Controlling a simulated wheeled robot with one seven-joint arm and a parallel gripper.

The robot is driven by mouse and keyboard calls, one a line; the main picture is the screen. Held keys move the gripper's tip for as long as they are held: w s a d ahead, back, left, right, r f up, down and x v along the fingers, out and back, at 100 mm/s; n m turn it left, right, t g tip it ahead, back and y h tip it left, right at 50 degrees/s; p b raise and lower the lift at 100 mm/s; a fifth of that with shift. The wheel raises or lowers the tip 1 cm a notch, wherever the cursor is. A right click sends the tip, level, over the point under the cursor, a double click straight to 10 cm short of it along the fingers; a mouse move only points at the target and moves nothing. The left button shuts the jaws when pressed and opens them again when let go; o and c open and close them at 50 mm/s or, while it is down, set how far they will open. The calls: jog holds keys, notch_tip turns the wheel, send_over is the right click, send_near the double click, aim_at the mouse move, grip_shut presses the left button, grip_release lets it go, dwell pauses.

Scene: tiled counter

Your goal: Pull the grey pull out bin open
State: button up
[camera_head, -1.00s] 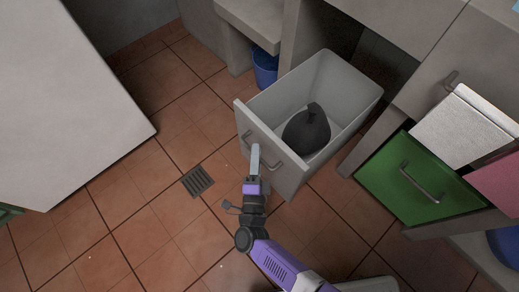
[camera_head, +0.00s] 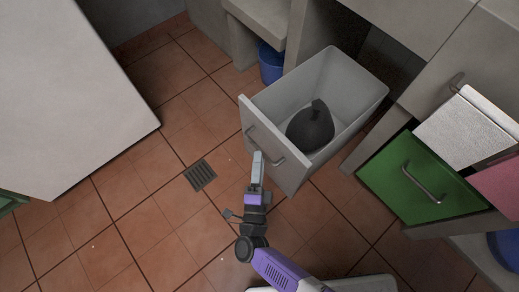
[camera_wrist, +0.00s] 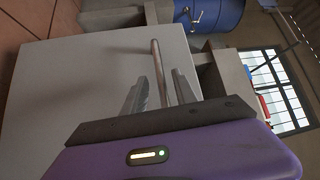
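The grey pull out bin (camera_head: 272,172) stands pulled far out from under the counter, with its inside showing. A dark tied bag (camera_head: 310,128) lies in it. A bar handle (camera_head: 279,161) is on its front panel; it also shows in the wrist view (camera_wrist: 158,62). My gripper (camera_head: 258,154) is at the front panel, by the handle. In the wrist view my gripper (camera_wrist: 160,76) has its two fingers apart, one on each side of the handle bar, with gaps beside it. The head view hides part of the handle behind the fingers.
A green drawer front (camera_head: 405,190) is to the right of the bin, with a white panel (camera_head: 465,128) above it. A blue bucket (camera_head: 271,65) stands behind the bin. A large white block (camera_head: 70,90) is at left. Tiled floor with a drain (camera_head: 200,175) is clear between.

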jog(key=s, duration=0.3)
jog(key=shift+s+a+f, duration=0.25)
jog(key=shift+s+f, duration=0.05)
jog(key=shift+s, duration=0.05)
